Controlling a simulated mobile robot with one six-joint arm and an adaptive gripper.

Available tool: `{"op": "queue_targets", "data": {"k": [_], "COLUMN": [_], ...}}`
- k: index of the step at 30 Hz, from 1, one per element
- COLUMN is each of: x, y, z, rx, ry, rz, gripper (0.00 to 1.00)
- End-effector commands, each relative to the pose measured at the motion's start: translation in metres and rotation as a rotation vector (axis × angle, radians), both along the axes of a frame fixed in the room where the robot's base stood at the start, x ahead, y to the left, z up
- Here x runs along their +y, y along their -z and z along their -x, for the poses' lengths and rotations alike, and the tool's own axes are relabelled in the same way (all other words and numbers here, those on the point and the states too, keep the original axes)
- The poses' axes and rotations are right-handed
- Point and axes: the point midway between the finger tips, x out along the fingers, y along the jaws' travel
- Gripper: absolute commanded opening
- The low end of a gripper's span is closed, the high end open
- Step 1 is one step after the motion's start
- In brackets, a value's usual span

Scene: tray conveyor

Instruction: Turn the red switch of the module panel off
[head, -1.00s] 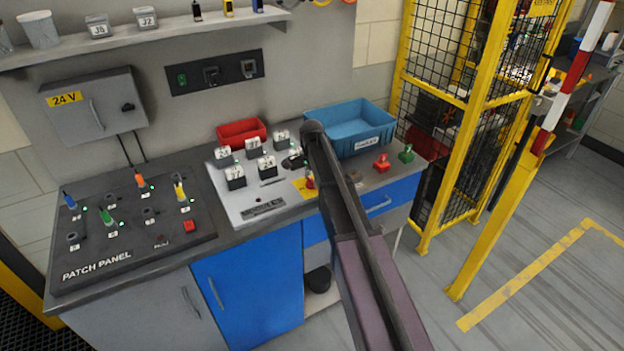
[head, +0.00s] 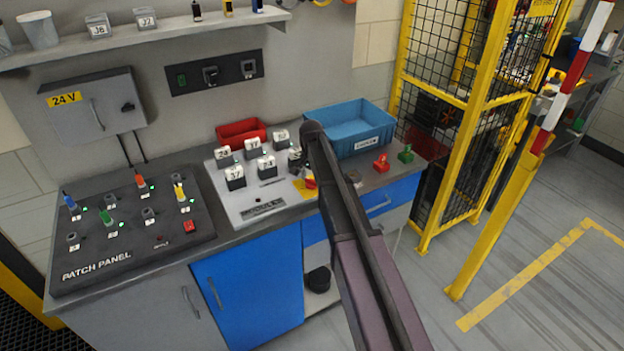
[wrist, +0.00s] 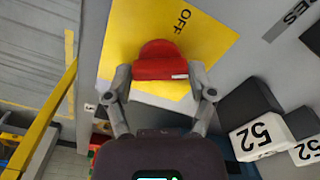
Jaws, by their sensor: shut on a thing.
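The red switch (wrist: 158,62) sits on a yellow plate (wrist: 215,42) marked OFF in the wrist view. My gripper (wrist: 160,76) is closed around it, with one grey finger on each side of the red handle. In the head view the red switch (head: 310,183) shows small at the right end of the pale module panel (head: 231,203), partly hidden by my arm. My fingers are mostly hidden there. I cannot tell the switch's exact position from the head view.
Several numbered modules (head: 235,178) stand on the panel close to the switch. A blue bin (head: 365,148) and a red bin (head: 240,128) stand behind. A red block (head: 381,163) and a green block (head: 406,154) lie to the right. The patch panel (head: 130,245) is at left.

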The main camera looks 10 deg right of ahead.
Motion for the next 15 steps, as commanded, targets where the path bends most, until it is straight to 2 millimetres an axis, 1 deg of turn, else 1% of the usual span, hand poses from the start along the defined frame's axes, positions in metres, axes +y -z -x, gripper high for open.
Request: {"op": "queue_targets", "data": {"k": [15], "x": [0.0004], "y": [0.0002], "z": [0.0000], "rx": [0.000], "ry": [-0.489], "rz": [0.000], "gripper": [0.24]}}
